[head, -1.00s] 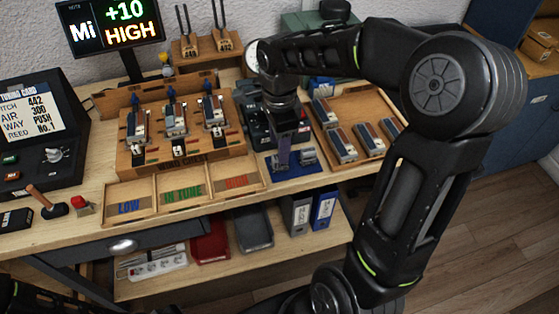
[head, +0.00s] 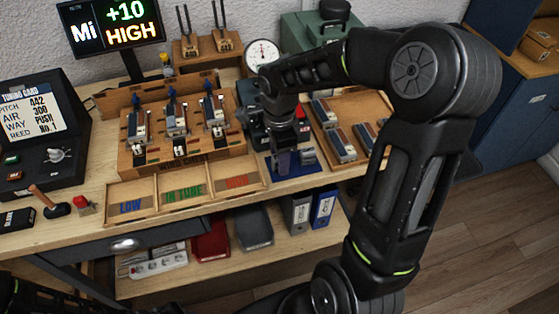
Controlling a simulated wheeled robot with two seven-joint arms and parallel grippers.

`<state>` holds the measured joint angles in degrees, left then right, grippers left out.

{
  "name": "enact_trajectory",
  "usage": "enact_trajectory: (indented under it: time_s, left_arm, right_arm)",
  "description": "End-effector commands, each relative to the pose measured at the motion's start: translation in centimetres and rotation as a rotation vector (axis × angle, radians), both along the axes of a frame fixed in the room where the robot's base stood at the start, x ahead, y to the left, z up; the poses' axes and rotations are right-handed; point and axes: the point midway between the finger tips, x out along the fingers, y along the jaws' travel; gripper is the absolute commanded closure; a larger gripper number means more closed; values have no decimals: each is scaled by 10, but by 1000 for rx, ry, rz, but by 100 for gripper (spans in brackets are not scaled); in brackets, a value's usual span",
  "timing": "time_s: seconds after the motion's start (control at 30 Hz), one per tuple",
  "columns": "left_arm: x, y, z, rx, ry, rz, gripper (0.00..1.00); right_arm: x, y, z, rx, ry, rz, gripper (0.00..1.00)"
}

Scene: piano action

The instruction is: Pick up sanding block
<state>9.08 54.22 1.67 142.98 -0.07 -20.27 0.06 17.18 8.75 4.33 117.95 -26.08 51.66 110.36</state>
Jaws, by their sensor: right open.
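My right gripper (head: 284,160) points down over a small dark-blue mat near the bench's front edge, right of the wooden sorting tray. It is open, with its fingers low over the mat. A small grey-blue block (head: 307,156) lies on the mat just right of the fingers. I cannot tell whether it is the sanding block or whether the fingers touch it. The wrist hides part of the mat and the dark tool behind it. My left gripper is not in view; only dark arm parts show at the lower left.
A wooden tray (head: 376,112) with several small blocks stands right of the gripper. A wooden rack (head: 185,150) and a tray marked LOW and IN TUNE (head: 152,207) lie left. A round dial (head: 262,54) stands behind.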

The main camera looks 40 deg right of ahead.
Motion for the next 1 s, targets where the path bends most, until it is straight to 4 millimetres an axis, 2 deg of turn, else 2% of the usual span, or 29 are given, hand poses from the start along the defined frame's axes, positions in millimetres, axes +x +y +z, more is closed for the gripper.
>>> enact_trajectory:
  time_s: [0.07, 0.6, 1.0]
  left_arm:
    - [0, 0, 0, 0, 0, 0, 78]
    - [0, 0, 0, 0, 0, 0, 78]
    - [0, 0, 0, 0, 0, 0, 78]
  right_arm:
    - [0, 0, 0, 0, 0, 0, 56]
    - [0, 0, 0, 0, 0, 0, 100]
    - [0, 0, 0, 0, 0, 0, 100]
